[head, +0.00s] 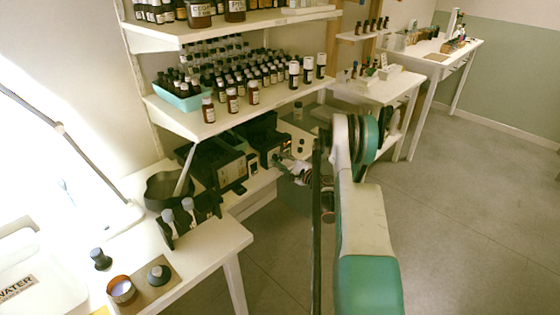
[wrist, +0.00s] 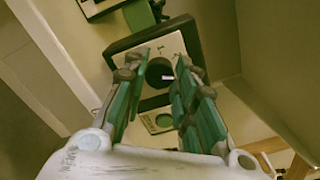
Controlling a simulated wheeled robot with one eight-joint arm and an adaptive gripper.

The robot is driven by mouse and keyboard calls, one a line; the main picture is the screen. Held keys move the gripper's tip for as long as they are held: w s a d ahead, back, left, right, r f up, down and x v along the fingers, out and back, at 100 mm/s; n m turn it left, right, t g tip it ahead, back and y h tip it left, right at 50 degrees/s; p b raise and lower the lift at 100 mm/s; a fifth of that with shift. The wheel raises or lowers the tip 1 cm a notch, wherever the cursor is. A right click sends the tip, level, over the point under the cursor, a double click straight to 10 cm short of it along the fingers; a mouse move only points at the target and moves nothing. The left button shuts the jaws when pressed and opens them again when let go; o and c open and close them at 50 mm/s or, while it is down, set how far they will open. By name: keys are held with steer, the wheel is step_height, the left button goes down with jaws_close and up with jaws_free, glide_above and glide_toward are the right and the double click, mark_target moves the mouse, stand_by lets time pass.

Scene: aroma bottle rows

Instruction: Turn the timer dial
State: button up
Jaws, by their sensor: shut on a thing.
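The timer dial (wrist: 158,73) is a dark round knob with a small white mark, on a pale panel in a dark-framed box. It is in the middle of the wrist view. My gripper (wrist: 158,82) has a green-lined finger on each side of the dial and is shut on it. In the head view my gripper (head: 291,168) reaches the front of a dark box, the timer (head: 272,140), on the lower shelf. My arm and the gripper hide much of its front there, and the dial cannot be made out.
A black device (head: 220,160) stands left of the timer. A shelf (head: 190,122) with rows of brown bottles hangs above. The floor to the right is clear.

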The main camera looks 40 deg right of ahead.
steer(key=o, duration=1.1)
steer(key=shift+d, duration=0.1)
steer(key=shift+c, duration=0.2)
steer(key=s, duration=0.7)
steer(key=shift+s+d, duration=0.25)
